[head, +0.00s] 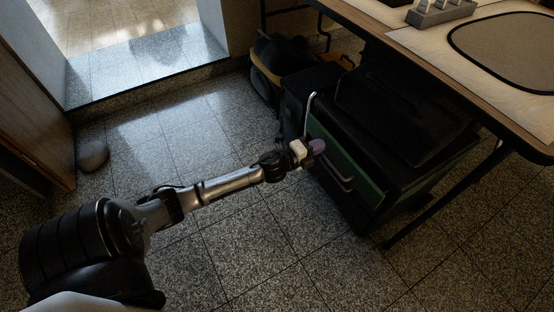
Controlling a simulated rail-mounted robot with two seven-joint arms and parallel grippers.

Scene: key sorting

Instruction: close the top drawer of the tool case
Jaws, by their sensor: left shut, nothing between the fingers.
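The tool case (385,185) is a dark case with green drawer fronts, standing on the floor under the table at the right. A grey drawer handle (335,174) shows on its left-facing front. I cannot tell how far the top drawer stands out. My left gripper (316,147) is shut and empty, at the upper front of the case by the green front; its tip looks purplish. I cannot tell whether it touches the case. A dark bag-like thing (400,115) lies on top of the case. My right gripper is not in view.
The table (400,42) overhangs the case, with a grey block holder (440,12) and a dark-edged mat (510,50) on top. Dark bags (280,52) stand behind the case. The tiled floor between is clear.

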